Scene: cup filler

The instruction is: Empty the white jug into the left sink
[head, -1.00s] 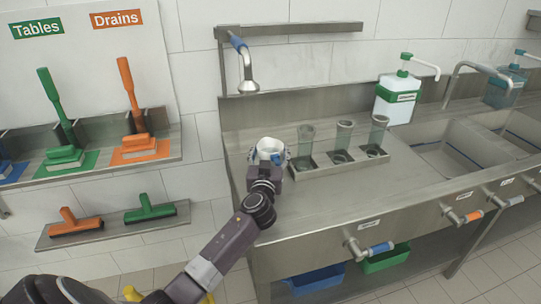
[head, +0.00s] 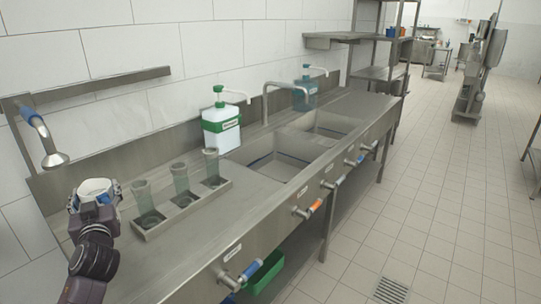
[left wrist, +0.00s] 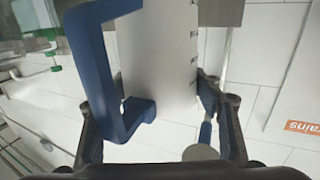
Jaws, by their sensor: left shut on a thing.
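My left gripper (head: 97,203) is at the left end of the steel counter in the head view, shut on the white jug (head: 95,187). The jug's open top shows from above. In the left wrist view the white jug (left wrist: 160,60) fills the middle between the fingers, with its blue handle (left wrist: 88,70) to the left. Its contents cannot be seen. The left sink (head: 275,167) is the nearer basin, to the right of the jug and beyond the tray of cups. My right gripper is not in view.
A steel tray (head: 150,232) with three clear cups (head: 180,178) stands between the jug and the sink. A green and white soap dispenser (head: 221,128) stands behind. A tap (head: 266,105) rises by the sinks. A spray head (head: 54,159) hangs above left.

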